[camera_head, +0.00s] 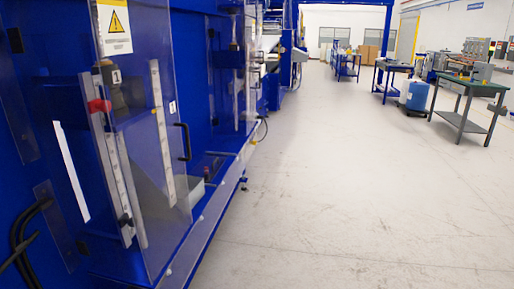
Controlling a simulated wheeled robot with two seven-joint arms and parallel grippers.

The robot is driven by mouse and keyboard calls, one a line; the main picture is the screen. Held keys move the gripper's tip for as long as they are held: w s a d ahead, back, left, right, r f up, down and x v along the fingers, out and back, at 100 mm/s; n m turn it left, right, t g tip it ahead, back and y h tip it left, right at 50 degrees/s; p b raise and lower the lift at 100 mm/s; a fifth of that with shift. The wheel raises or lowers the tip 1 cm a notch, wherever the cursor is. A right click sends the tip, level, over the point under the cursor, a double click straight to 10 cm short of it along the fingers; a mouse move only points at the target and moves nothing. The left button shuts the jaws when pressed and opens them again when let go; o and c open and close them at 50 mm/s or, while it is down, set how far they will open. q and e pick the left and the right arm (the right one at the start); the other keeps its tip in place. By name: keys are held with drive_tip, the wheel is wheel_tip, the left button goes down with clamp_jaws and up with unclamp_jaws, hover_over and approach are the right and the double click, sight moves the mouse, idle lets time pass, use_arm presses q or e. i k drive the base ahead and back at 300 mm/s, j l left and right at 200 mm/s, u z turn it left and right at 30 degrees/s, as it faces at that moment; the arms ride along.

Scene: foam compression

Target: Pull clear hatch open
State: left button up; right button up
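The clear hatch (133,150) is a transparent panel on the front of the blue machine at the left. A black D-shaped handle (186,142) sits near its right edge. A yellow and white warning label (115,27) is at its top. Pale measuring strips and a red part (99,106) show at or behind the panel. I cannot tell whether the hatch is fully shut or slightly ajar. Neither of my grippers is in view, and nothing is seen touching the handle.
The blue machine (205,235) runs along the left with a ledge at its base. Black cables (27,235) hang at the lower left. The pale floor (340,190) is clear in the middle. A green-topped table (470,85) and blue drum (417,96) stand at the right.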

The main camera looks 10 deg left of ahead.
sight(217, 159)
drive_tip(key=i+l+u, duration=0.15)
drive_tip(key=i, duration=0.35)
drive_tip(key=i+u, duration=0.15)
drive_tip(key=i, duration=0.3)
drive_tip(key=i+l+u, duration=0.2)
drive_tip(key=i, duration=0.3)
drive_tip(key=i+l+u, duration=0.4)
drive_tip(key=i+l, duration=0.15)
drive_tip(key=l, duration=0.15)
drive_tip(key=i+l+u, duration=0.25)
drive_tip(key=l, duration=0.2)
drive_tip(key=i+l+u, duration=0.2)
drive_tip(key=l, duration=0.2)
